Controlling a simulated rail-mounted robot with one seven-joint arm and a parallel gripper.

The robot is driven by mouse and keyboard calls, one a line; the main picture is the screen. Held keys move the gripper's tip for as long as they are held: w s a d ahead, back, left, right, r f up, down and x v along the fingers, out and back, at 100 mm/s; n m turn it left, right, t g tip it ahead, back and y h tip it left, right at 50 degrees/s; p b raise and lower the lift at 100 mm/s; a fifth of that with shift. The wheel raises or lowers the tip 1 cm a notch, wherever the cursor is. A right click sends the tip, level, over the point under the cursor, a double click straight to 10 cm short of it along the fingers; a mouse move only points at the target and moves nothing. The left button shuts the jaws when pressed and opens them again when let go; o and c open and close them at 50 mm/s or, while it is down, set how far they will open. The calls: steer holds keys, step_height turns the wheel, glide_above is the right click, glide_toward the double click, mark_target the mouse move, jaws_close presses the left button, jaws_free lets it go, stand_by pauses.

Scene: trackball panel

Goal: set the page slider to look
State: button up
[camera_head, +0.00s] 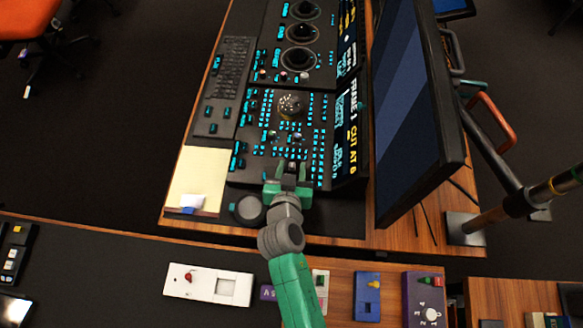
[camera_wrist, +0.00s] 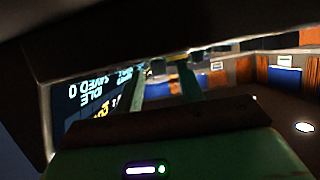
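My green gripper (camera_head: 289,168) is over the near end of the black trackball panel (camera_head: 255,172). Its two fingers stand apart; I cannot tell whether the tips touch the panel or whether a control lies between them. In the wrist view my gripper (camera_wrist: 163,86) shows two separated green fingers beside a lit text display (camera_wrist: 92,98).
A large monitor (camera_head: 410,110) stands close on the right. A yellow notepad (camera_head: 190,172) and a round dark knob (camera_head: 248,208) are left of my gripper. A white box with a red knob (camera_head: 208,284) and a blue box (camera_head: 367,296) lie on the front desk.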

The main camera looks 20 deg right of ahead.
steer(key=shift+w+d+f, duration=0.1)
steer(key=shift+w+d, duration=0.05)
steer(key=shift+w, duration=0.1)
jaws_close()
steer(key=shift+w+a+f+b, duration=0.1)
steer(key=shift+w+a+b, duration=0.25)
steer(key=shift+a, duration=0.2)
steer(key=shift+w+a+r+b, duration=0.1)
steer(key=shift+w+a+b, duration=0.15)
steer(key=shift+a+b, duration=0.2)
steer(key=shift+w+a+f+b, duration=0.1)
steer(key=shift+w+a+b, duration=0.25)
steer(key=shift+a, duration=0.25)
jaws_free()
steer(key=shift+s, duration=0.1)
steer(key=p+v, duration=0.2)
steer(key=v, duration=0.6)
steer(key=shift+d, duration=0.1)
